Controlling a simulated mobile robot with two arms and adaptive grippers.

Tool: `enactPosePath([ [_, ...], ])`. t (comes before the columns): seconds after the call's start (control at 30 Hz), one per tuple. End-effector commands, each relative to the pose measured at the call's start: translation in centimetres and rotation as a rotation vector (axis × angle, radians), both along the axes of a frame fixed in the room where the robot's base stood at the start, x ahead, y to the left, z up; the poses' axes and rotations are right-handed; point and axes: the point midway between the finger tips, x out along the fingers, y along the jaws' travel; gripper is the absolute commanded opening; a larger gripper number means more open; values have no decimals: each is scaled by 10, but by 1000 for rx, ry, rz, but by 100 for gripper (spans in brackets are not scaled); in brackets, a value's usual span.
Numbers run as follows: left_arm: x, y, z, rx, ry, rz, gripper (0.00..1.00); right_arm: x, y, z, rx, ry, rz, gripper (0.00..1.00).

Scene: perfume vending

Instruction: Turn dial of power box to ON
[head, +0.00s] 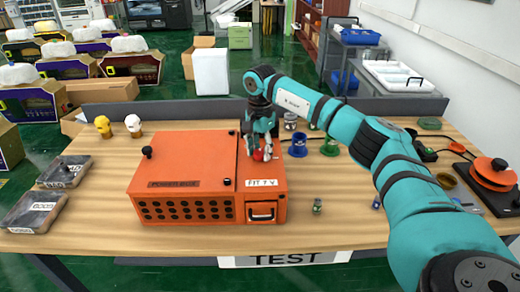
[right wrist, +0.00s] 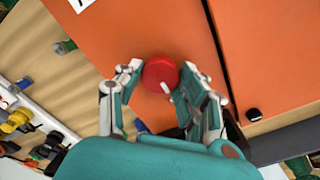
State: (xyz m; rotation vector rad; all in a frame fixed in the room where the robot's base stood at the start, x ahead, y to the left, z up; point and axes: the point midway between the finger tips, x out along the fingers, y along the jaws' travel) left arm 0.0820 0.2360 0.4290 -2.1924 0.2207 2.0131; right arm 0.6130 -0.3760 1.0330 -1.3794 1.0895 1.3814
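The orange power box (head: 185,177) stands on the wooden table, left of centre in the head view. A red dial (head: 259,155) sits on the right part of its top, partly hidden by my right gripper (head: 262,150). In the right wrist view the dial (right wrist: 160,74) is round with a white mark at its lower edge. My right gripper (right wrist: 165,85) has its fingers apart on either side of the dial. The right finger looks very near the dial; I cannot tell whether either touches. No ON lettering is readable. My left gripper is not in view.
Two dark boxes (head: 35,211) lie at the table's left, near two small figure heads (head: 132,125). A blue cup (head: 298,145) stands close right of the box. An orange round device (head: 492,172) sits at the far right. The table's front middle is mostly clear.

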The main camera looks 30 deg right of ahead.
Motion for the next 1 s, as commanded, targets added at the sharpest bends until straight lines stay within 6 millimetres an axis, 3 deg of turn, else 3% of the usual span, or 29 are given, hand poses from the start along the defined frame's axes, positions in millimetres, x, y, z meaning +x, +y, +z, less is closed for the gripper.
enactPosePath([
  [0.03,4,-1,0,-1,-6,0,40,0,0,0,0,-1,0,27],
  [0.2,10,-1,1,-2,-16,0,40,0,0,0,0,-1,0,7],
  [0.57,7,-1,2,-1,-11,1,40,1,0,1,0,-2,-68,7],
  [1.0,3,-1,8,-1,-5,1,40,1,0,2,0,-3,-422,7],
])
